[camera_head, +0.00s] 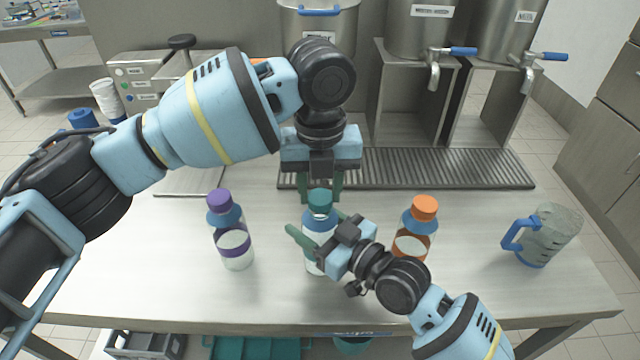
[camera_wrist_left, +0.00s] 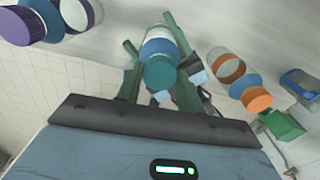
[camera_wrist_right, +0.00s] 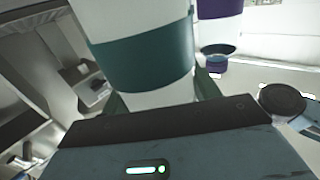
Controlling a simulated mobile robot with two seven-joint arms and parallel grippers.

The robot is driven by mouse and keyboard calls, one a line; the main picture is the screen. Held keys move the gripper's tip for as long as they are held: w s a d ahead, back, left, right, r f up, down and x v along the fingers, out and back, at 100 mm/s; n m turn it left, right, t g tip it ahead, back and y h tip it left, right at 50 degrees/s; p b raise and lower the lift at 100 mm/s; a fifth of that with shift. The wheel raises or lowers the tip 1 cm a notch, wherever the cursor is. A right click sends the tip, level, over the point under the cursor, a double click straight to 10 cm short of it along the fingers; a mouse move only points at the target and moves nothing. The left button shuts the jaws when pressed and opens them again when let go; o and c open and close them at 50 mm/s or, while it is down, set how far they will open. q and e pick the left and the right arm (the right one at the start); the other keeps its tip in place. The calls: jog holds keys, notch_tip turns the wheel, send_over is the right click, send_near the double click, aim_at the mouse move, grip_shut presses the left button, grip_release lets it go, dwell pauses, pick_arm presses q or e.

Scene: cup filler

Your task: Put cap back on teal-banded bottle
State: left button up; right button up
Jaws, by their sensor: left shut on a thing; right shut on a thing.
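The teal-banded bottle (camera_head: 317,222) stands upright at the middle of the table, its blue upper part showing below a teal cap (camera_head: 320,199). My left gripper (camera_head: 320,190) reaches down from behind and is shut on the cap; the left wrist view shows the cap (camera_wrist_left: 160,73) in line with the bottle's blue top (camera_wrist_left: 158,47). I cannot tell whether the cap is fully seated. My right gripper (camera_head: 316,236) is shut on the bottle body from the front right. The right wrist view shows the teal band (camera_wrist_right: 145,62) between its fingers.
A purple-capped bottle (camera_head: 229,238) stands to the left and an orange-capped bottle (camera_head: 418,222) close by on the right, partly behind my right arm. A clear pitcher with a blue handle (camera_head: 550,237) stands at the right. A drip grate (camera_head: 440,170) and metal dispensers (camera_head: 420,30) are behind.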

pick_arm(q)
jog(key=shift+f, duration=0.3)
pick_arm(e)
grip_shut()
pick_arm(q)
jog(key=m, duration=0.6)
jog(key=shift+m, duration=0.4)
jog(key=m, duration=0.6)
jog(key=shift+d+m, duration=0.1)
jog(key=shift+m, duration=0.3)
jog(key=o, duration=1)
jog(key=shift+r, duration=2.2)
